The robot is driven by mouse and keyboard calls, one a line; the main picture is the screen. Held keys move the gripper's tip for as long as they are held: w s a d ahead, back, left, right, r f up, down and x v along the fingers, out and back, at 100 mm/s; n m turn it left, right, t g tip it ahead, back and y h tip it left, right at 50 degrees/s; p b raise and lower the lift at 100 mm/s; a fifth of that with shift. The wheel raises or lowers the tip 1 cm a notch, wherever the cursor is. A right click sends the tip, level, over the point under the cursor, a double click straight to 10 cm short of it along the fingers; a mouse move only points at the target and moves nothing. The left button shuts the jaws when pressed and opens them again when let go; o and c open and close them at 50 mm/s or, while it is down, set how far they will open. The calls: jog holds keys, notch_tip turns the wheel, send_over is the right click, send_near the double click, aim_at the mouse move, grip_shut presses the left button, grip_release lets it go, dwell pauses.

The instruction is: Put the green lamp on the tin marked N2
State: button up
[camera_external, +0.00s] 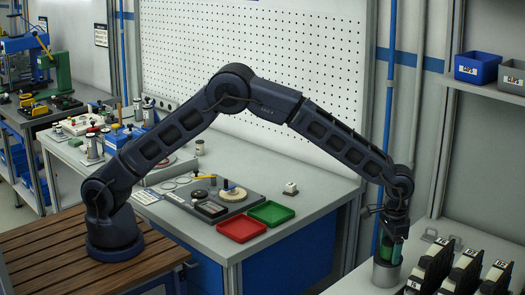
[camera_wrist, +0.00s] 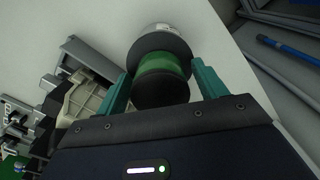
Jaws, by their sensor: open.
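The green lamp (camera_wrist: 163,66), a green band between dark round ends, is between the two teal fingers of my gripper (camera_wrist: 162,72) in the wrist view. The fingers are open, one on each side of the lamp. A pale grey tin (camera_wrist: 160,31) shows just beyond the lamp's far end; its marking is not readable. In the external view my gripper (camera_external: 393,243) points down at the far right, directly over the silver tin (camera_external: 386,273). The lamp appears to stand on this tin, though the fingers partly hide it and the contact is not clear.
Several black labelled devices (camera_external: 468,268) stand close to the right of the tin. A red tray (camera_external: 241,228) and a green tray (camera_external: 271,212) lie on the middle bench. Blue and grey bins (camera_external: 477,67) sit on the upper right shelf. Bare surface lies left of the tin.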

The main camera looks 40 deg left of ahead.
notch_tip(320, 180, up, 12)
jog(key=shift+r, duration=0.2)
dwell(0.4)
jog(key=w+a+r+n, duration=0.1)
jog(key=w+a+r, duration=0.1)
jog(key=a+r, duration=0.65)
jog(key=w+a+r+n+t+h, duration=0.1)
jog(key=w+a+r, duration=0.15)
jog(key=a, duration=1.05)
jog(key=w+a+r, duration=0.2)
jog(key=a+r, duration=0.4)
jog(key=a, duration=0.4)
jog(key=s+a+r+n+t, duration=0.15)
jog(key=s+a, duration=0.25)
jog(key=a, duration=0.6)
jog(key=s+a+r+n, duration=0.1)
jog(key=s+a+r, duration=0.2)
jog(key=a, duration=0.8)
jog(key=s+a+f+n+t, duration=0.1)
jog(key=s+a+f, duration=0.2)
jog(key=s+a, duration=0.7)
jog(key=s+a+f+n+t+y, duration=0.1)
jog(key=s+a+f, duration=0.3)
jog(key=s+a, duration=0.6)
jog(key=s, duration=0.2)
jog(key=shift+s+f, duration=0.15)
jog(key=shift+s, duration=0.15)
